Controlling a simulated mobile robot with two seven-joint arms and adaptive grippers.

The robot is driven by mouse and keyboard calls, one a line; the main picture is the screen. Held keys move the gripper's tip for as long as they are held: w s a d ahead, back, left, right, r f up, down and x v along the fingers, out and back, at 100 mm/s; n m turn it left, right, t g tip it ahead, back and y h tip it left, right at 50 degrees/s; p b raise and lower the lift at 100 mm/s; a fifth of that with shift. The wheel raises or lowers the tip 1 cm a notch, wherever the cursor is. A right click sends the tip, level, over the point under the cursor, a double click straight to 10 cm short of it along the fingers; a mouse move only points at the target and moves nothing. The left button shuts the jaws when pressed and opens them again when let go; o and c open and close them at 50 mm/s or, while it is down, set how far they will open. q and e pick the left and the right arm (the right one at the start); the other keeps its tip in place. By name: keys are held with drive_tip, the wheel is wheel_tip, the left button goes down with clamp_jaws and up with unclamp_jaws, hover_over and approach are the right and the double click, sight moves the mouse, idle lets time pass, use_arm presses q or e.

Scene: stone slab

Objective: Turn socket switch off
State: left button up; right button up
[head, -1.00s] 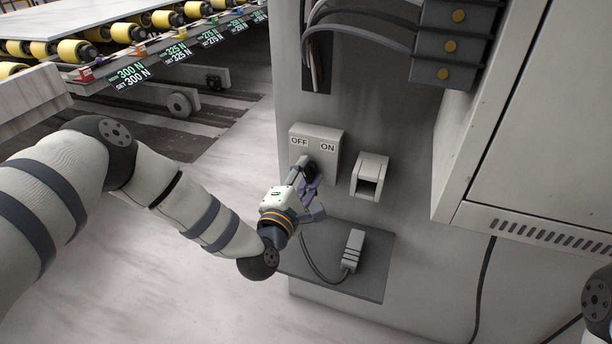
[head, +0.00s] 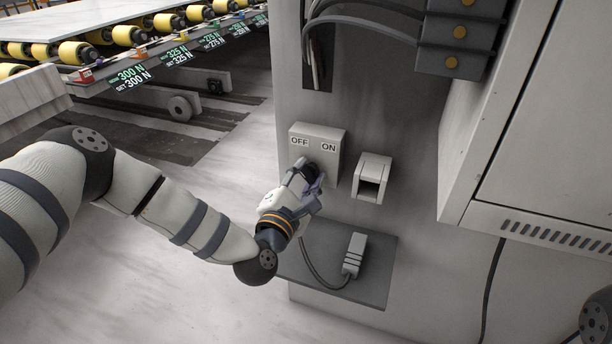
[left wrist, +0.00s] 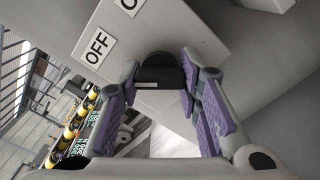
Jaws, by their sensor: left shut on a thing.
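The socket switch is a grey box (head: 316,142) with OFF and ON labels on the machine's front; it also shows tilted in the left wrist view (left wrist: 180,30). Its black rotary knob (left wrist: 160,72) sits below the labels, partly hidden by my fingers in the head view. My left gripper (head: 308,176) is at the knob. In the left wrist view its purple-padded fingers (left wrist: 158,95) stand on both sides of the knob, shut on it. A pale mark on the knob shows near its lower edge. My right gripper is out of view.
A grey socket (head: 372,178) juts out right of the switch. A plug (head: 354,254) with a cable rests on a dark shelf (head: 375,285) below. A large cabinet (head: 545,130) stands at the right. Rollers (head: 75,53) are at the upper left, with open floor between.

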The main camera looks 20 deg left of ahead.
use_arm(q)
drive_tip(key=o, duration=1.2)
drive_tip(key=shift+s, duration=0.1)
drive_tip(key=s, duration=1.1)
drive_tip(key=shift+s+a, duration=0.2)
drive_tip(key=shift+s, duration=0.2)
